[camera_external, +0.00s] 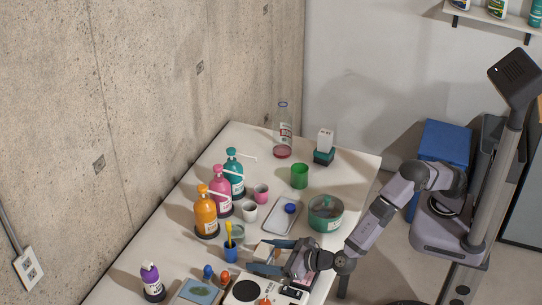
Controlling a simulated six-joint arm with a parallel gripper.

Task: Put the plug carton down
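My gripper (262,257) reaches left over the front part of the white table, its two blue-grey fingers pointing left. Between the fingers is a small pale box with a tan side, which I take for the plug carton (265,250). The fingers appear shut on it. The carton is partly hidden by the fingers and small in view. I cannot tell whether its underside touches the table (340,172) or hangs just above it.
Near the gripper stand a blue cup (231,254) with a yellow tool, a white device (245,292) and a tray (279,216). A green pot (325,214) stands right. Pump bottles (206,215) line the left. Bare table shows around the green cup (299,176).

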